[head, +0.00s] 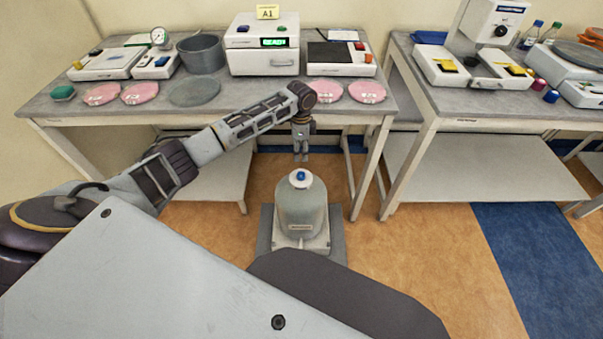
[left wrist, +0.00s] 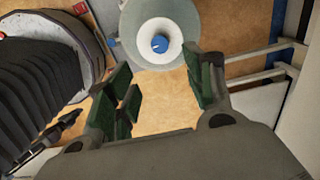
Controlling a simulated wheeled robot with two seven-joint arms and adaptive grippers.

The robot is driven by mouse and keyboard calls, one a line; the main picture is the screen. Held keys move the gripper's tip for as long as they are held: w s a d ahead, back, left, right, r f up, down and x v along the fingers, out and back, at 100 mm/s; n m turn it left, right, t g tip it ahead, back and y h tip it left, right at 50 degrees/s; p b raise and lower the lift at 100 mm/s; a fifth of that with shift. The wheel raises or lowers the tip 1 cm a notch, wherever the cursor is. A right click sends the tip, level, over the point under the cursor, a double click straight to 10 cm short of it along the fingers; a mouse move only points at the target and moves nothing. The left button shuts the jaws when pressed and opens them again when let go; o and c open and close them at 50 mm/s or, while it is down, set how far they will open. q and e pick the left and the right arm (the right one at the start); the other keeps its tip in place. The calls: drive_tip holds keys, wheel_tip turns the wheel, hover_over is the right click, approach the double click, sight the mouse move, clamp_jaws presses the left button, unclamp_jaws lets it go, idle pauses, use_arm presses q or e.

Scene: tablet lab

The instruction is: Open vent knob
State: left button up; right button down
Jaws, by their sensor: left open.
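The vent knob is a small blue knob (head: 300,175) on the white cap of a grey-green domed vessel (head: 302,210) on the floor in front of the bench. In the left wrist view the blue knob (left wrist: 160,43) sits in the middle of the white cap (left wrist: 159,41), beyond the fingertips. My right gripper is not in view.
The lab bench (head: 220,105) behind the vessel carries a grey pot (head: 201,54), a white device with a green display (head: 262,45) and several pink dishes. A second bench (head: 480,122) stands at right. The orange floor right of the vessel is clear.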

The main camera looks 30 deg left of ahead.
sight(301, 174)
use_arm(q)
wheel_tip(301, 174, down, 13)
drive_tip(key=shift+f+b, duration=0.15)
drive_tip(key=shift+b, duration=0.65)
drive_tip(key=shift+f, duration=0.25)
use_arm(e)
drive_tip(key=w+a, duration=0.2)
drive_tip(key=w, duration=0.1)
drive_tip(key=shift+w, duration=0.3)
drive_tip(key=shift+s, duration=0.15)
